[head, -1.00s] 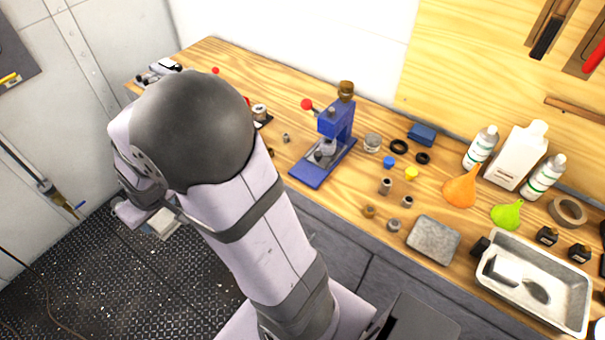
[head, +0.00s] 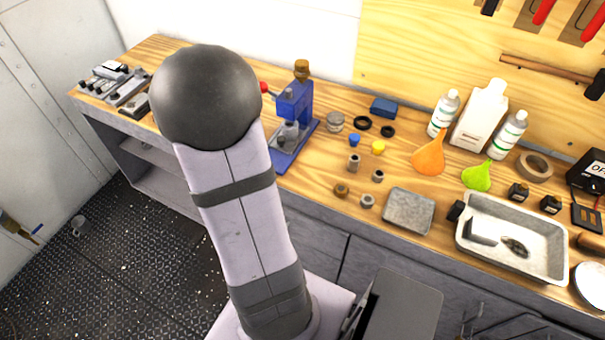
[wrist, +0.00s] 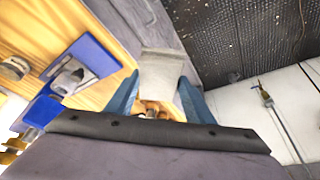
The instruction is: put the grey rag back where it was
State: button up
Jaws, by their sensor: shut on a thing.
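The grey rag (wrist: 162,66) shows in the wrist view as a pale grey, flat piece between the two blue fingers. My gripper (wrist: 158,92) is shut on it. Behind and below the rag the wrist view shows wooden bench top, with the dark deck at upper right. In the head view my own arm hides the gripper and the rag. I cannot tell whether the rag touches the bench.
A blue press (head: 292,125) stands on the bench (head: 330,165), left of several small parts. Bottles and an orange funnel (head: 430,157) stand behind. Small vises (head: 115,85) are at the far left end.

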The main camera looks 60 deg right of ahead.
jog(key=s+d+r+m+g+h+b, duration=0.1)
jog(key=s+d+m+g+b, duration=0.2)
jog(key=s+d+m, duration=0.7)
jog(key=s+d, duration=0.7)
jog(key=d, duration=0.1)
jog(key=shift+s+r+g+h, duration=0.15)
jog(key=shift+g+h, duration=0.15)
jog(key=shift+h, duration=0.1)
notch_tip(320, 180, down, 5)
jog(key=shift+a+f+p, duration=0.1)
jog(key=shift+f+p, duration=0.05)
jog(key=shift+p, duration=0.2)
jog(key=shift+f+b, duration=0.3)
jog(key=shift+f, duration=2.1)
jog(key=shift+f, duration=0.15)
jog(key=o, duration=1)
